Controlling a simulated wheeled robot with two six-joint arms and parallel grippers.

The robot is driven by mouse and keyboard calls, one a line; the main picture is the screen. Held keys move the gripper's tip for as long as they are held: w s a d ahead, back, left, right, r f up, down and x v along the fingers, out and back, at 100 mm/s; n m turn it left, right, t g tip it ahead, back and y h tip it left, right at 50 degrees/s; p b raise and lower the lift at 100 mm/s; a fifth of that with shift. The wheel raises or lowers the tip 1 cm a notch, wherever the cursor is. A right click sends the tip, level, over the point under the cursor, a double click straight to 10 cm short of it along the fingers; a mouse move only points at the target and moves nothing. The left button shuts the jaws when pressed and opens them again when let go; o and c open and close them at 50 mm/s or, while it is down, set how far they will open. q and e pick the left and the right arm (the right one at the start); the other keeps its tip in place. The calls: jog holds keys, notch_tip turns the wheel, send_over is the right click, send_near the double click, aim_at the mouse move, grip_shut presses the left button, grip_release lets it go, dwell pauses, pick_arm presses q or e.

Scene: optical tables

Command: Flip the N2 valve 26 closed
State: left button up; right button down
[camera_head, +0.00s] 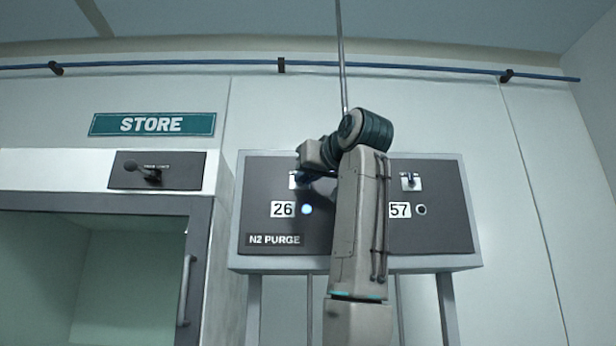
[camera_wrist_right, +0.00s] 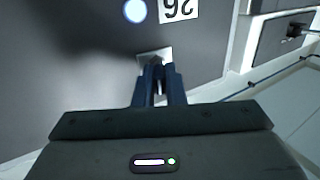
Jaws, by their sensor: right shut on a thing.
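The N2 purge panel (camera_head: 340,240) is a dark plate on the wall with two valves. The valve 26 (camera_head: 293,181) is mostly covered by my right gripper; its light mount plate (camera_wrist_right: 152,53) shows behind the fingertips in the right wrist view. My right gripper (camera_head: 301,177) is shut on the valve's handle, with the fingertips (camera_wrist_right: 159,70) close together at the mount. The handle's angle is hidden by the fingers. The label 26 (camera_head: 282,209) is below the valve, with a lit bluish-white lamp (camera_head: 306,210) beside it. My left gripper is not in view.
The valve 57 (camera_head: 411,181) is on the right of the same panel, above a dark, unlit lamp (camera_head: 421,210). A STORE cabinet (camera_head: 196,240) with a glass front and handle stands at left. A blue pipe (camera_head: 430,67) runs along the wall above.

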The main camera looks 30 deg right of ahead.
jog(key=m+g+h, duration=0.2)
jog(key=m+h, duration=0.1)
jog(key=h, duration=0.1)
jog(key=a+m+g+h+p, duration=0.1)
jog(key=m+g+h, duration=0.1)
jog(key=m+h, duration=0.1)
jog(key=w+a+m+g+h, duration=0.1)
jog(key=m+g+h, duration=0.1)
jog(key=h, duration=0.3)
jog(key=shift+w+a+r+m, duration=0.1)
jog(key=shift+a+m, duration=0.15)
jog(key=shift+m, duration=0.15)
jog(key=shift+w+a+m+g+h+p, duration=0.1)
jog(key=shift+w+m+g+h+p, duration=0.1)
jog(key=shift+m+g+h, duration=0.5)
jog(key=shift+w+a+m+g+h+p, duration=0.15)
jog(key=shift+m+g+h, duration=0.3)
jog(key=shift+g, duration=0.45)
jog(key=shift+s+d, duration=0.1)
jog(key=c, duration=1.5)
grip_release()
jog(key=shift+c, duration=0.2)
jog(key=shift+o, duration=0.2)
jog(key=shift+a, duration=0.2)
